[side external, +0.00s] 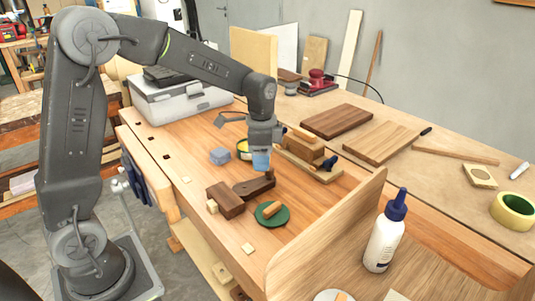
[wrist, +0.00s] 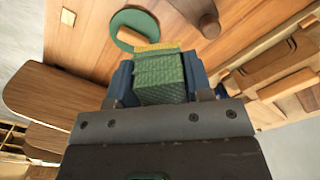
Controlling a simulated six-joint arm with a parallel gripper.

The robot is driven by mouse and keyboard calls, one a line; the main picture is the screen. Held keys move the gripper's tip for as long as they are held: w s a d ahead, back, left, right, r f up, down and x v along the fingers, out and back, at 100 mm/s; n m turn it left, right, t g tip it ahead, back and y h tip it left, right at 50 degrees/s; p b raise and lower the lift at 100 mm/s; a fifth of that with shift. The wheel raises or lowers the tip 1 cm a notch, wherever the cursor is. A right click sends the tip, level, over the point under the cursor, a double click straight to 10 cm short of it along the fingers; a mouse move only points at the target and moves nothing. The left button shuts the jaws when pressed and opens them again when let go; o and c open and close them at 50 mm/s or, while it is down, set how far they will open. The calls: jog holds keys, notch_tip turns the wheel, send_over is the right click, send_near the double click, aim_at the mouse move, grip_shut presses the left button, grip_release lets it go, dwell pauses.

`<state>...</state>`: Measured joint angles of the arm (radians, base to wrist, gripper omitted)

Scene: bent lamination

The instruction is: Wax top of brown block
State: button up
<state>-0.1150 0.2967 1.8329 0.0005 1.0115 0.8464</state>
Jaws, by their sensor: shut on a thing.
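My gripper (side external: 261,163) is shut on a green textured pad (wrist: 160,82) with a yellowish edge, held between its blue fingers in the wrist view. In the side view the fingers hang just above a dark brown bent piece (side external: 256,186); I cannot tell whether the pad touches it. A dark brown block (side external: 224,200) lies at the left end of that piece. Part of the brown wood also shows at the top of the wrist view (wrist: 198,14). An open round tin (side external: 243,148) stands behind the gripper. Which brown part is the task's block is unclear.
A green disc (side external: 272,214) with a small wooden piece on it lies in front of the brown wood. Stacked wooden blocks (side external: 303,147) stand close on the right.

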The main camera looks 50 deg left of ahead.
aim_at(236, 207)
jog(key=shift+s+f+m, duration=0.55)
jog(key=shift+s+m, duration=3.65)
jog(key=shift+m, duration=2.3)
jog(key=shift+d+f, duration=0.15)
jog(key=shift+f, duration=1.4)
jog(key=shift+d+f, duration=0.1)
jog(key=shift+f, duration=1.4)
jog(key=shift+a+f, duration=0.6)
jog(key=shift+f, duration=0.1)
jog(key=shift+a+f, duration=0.2)
jog(key=shift+a, duration=5.05)
jog(key=shift+d, duration=5.9)
jog(key=shift+a, duration=6.05)
jog(key=shift+d, duration=5.8)
jog(key=shift+d+r, duration=0.15)
jog(key=shift+d, duration=0.15)
notch_tip(236, 207, up, 8)
